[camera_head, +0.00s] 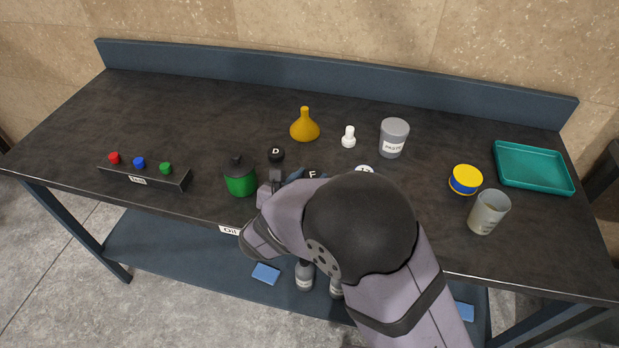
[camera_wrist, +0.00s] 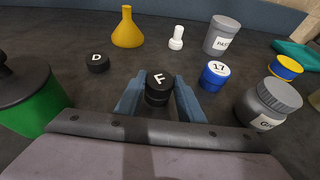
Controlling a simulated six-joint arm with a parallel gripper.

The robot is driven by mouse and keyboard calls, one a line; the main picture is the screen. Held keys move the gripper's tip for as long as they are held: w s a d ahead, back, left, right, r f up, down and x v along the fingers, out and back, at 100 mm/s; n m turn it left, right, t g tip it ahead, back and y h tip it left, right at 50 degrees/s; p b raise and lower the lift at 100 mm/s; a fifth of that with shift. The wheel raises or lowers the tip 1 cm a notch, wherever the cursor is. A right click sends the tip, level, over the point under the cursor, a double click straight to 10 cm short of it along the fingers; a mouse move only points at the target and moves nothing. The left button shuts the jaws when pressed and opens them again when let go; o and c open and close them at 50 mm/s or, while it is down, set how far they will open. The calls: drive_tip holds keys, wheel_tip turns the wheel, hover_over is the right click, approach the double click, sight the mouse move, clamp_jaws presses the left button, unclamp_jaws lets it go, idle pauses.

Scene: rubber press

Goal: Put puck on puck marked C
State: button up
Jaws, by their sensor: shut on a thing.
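A black puck marked F (camera_wrist: 159,82) is between the blue fingers of my gripper (camera_wrist: 158,95), which is shut on it. Its letter faces up. Below its top the dark body looks tall, and I cannot tell whether another puck lies under it. In the head view the F puck (camera_head: 312,174) shows just beyond my arm. A black puck marked D (camera_wrist: 97,62) lies flat on the table, left of and beyond my gripper; it also shows in the head view (camera_head: 276,154). No letter C shows in either view.
A green jar (camera_wrist: 30,98) stands close on the left; a blue jar marked 17 (camera_wrist: 215,75) and a grey-lidded jar (camera_wrist: 268,103) stand on the right. Behind are a yellow funnel-shaped flask (camera_head: 305,126), a white dropper (camera_head: 348,137) and a paste jar (camera_head: 393,137).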

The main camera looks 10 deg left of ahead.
drive_tip(key=shift+f, duration=0.15)
drive_tip(key=o, duration=1)
drive_tip(key=shift+r, duration=0.2)
drive_tip(key=b+v, duration=0.1)
drive_tip(key=v, duration=1.1)
drive_tip(key=shift+a+b, duration=0.1)
drive_tip(key=shift+b, duration=0.25)
